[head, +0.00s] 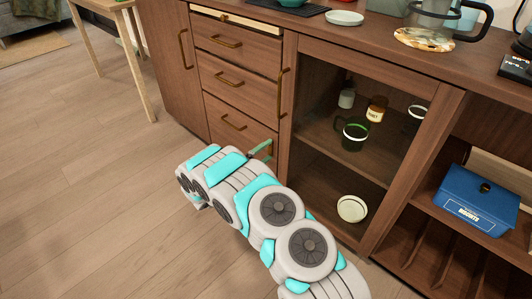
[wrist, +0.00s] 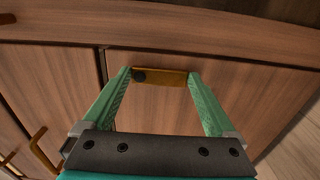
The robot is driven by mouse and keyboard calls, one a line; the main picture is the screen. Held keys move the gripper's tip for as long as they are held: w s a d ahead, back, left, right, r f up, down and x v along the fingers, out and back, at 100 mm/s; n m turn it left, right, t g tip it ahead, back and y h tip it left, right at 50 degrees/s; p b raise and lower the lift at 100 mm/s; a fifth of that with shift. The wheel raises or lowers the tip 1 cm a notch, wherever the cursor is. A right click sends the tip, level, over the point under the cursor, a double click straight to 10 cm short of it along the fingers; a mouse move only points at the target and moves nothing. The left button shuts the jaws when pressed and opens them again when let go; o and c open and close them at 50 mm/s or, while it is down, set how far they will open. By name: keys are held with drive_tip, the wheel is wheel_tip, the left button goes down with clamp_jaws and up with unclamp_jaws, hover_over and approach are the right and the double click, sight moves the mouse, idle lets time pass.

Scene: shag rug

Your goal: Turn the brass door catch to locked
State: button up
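The brass catch (wrist: 165,77) shows in the wrist view as a short flat bar on a wooden cabinet front, with a dark round pivot near its left end. It lies roughly level in that view. My gripper (wrist: 160,75) is open, with one green finger at each end of the bar. I cannot tell whether either finger touches it. In the head view my gripper (head: 262,151) is low at the cabinet, by the bottom drawer. The catch cannot be made out there.
Brass drawer handles (head: 226,42) stick out above my gripper. To the right is a glass-fronted compartment (head: 345,130) with jars, a mug and a bowl. A blue box (head: 478,200) sits in the open shelf. The wooden floor (head: 80,190) at left is clear.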

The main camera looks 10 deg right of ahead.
sight(271, 150)
drive_tip(key=c, duration=0.8)
drive_tip(key=shift+c, duration=0.2)
drive_tip(key=shift+d, duration=0.1)
drive_tip(key=n+b, duration=0.2)
drive_tip(key=shift+s+d+f+n+b, duration=0.1)
drive_tip(key=shift+s+d+n+b, duration=0.1)
drive_tip(key=shift+s+n+b, duration=0.1)
drive_tip(key=n, duration=0.1)
drive_tip(key=n+b, duration=0.1)
drive_tip(key=n, duration=0.1)
drive_tip(key=r+n+b, duration=0.1)
drive_tip(key=n, duration=0.1)
drive_tip(key=shift+s+d, duration=0.25)
drive_tip(key=shift+s, duration=0.15)
drive_tip(key=n, duration=0.2)
drive_tip(key=r+n, duration=0.1)
drive_tip(key=n, duration=0.2)
drive_tip(key=shift+s+d+b, duration=0.15)
drive_tip(key=shift+s+b, duration=0.05)
drive_tip(key=shift+b, duration=0.1)
drive_tip(key=n, duration=0.2)
drive_tip(key=r+n+p, duration=0.1)
drive_tip(key=n, duration=0.2)
drive_tip(key=shift+n, duration=0.3)
